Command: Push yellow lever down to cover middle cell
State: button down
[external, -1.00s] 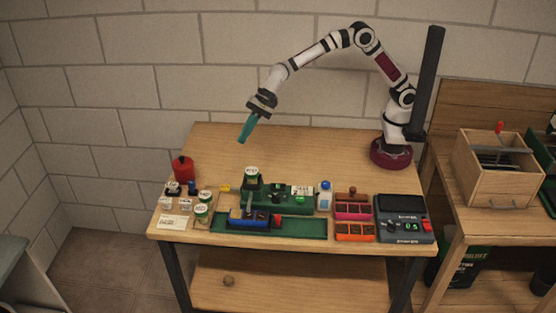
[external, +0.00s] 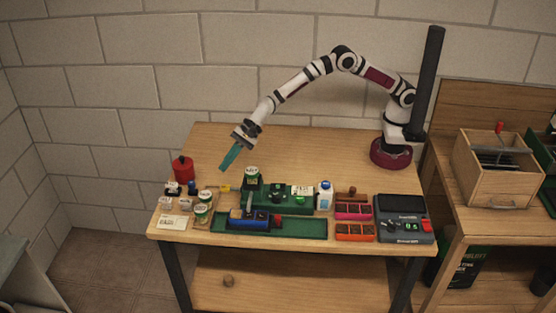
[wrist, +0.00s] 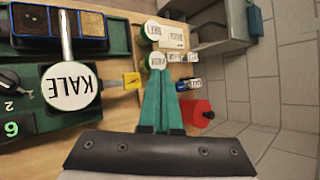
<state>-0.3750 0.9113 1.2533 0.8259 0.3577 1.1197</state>
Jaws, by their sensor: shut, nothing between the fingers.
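The yellow lever tab (external: 225,188) sticks out at the left of the green seeding device (external: 283,205). In the wrist view the yellow tab (wrist: 132,80) shows beside the jar labelled KALE (wrist: 70,87). My gripper (external: 223,168) has teal fingers, closed together and empty. It is in the air behind and slightly above the yellow tab, apart from it. In the wrist view the closed fingertips (wrist: 158,74) point just right of the tab. The blue tray (external: 234,224) with dark cells sits in the green channel in front of the device.
Labelled jars (external: 203,214) stand left of the device, with a red canister (external: 183,170) behind them. A white bottle (external: 325,195), orange bins (external: 355,232) and a grey scale (external: 404,219) are to the right. The table's back left is clear.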

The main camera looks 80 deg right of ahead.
aim_at(225, 187)
jog(key=shift+f, duration=2.65)
jog(key=shift+f, duration=0.4)
jog(key=shift+w+f, duration=0.1)
jog(key=shift+f, duration=1.2)
dwell(0.9)
dwell(0.4)
jog(key=shift+r, duration=1.75)
jog(key=shift+r, duration=2.5)
